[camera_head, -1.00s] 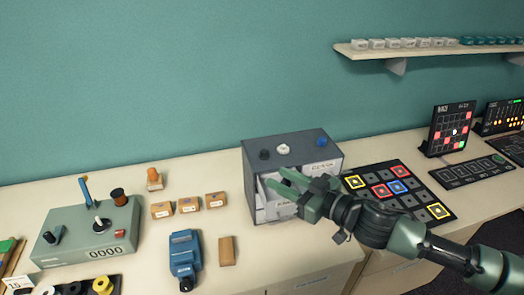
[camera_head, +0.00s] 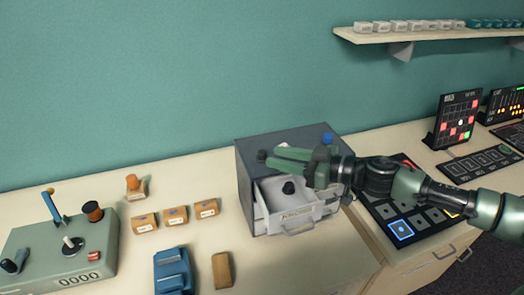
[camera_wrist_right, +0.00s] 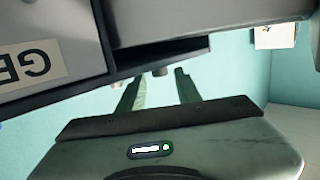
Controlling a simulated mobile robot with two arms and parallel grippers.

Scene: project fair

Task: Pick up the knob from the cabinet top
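The grey cabinet (camera_head: 245,185) stands on the table against the wall. On its top, a black knob (camera_head: 262,156) is at the left and a blue knob (camera_head: 327,138) at the back right. The white knob seen earlier between them is mostly or fully hidden behind my right gripper (camera_head: 290,158). This gripper is at the cabinet top's front edge, above the drawer. In the right wrist view its fingers (camera_wrist_right: 159,92) are apart, with a small grey piece (camera_wrist_right: 160,71) beyond and between the tips; I cannot tell whether it is a knob. My left gripper is not in view.
The cabinet's white drawer (camera_head: 302,213) is pulled out below my right gripper, with a dark knob (camera_head: 288,188) in it. A tile board (camera_head: 415,218) lies to the right. Small orange-brown boxes (camera_head: 174,216) and a grey-green control box (camera_head: 50,250) stand to the left.

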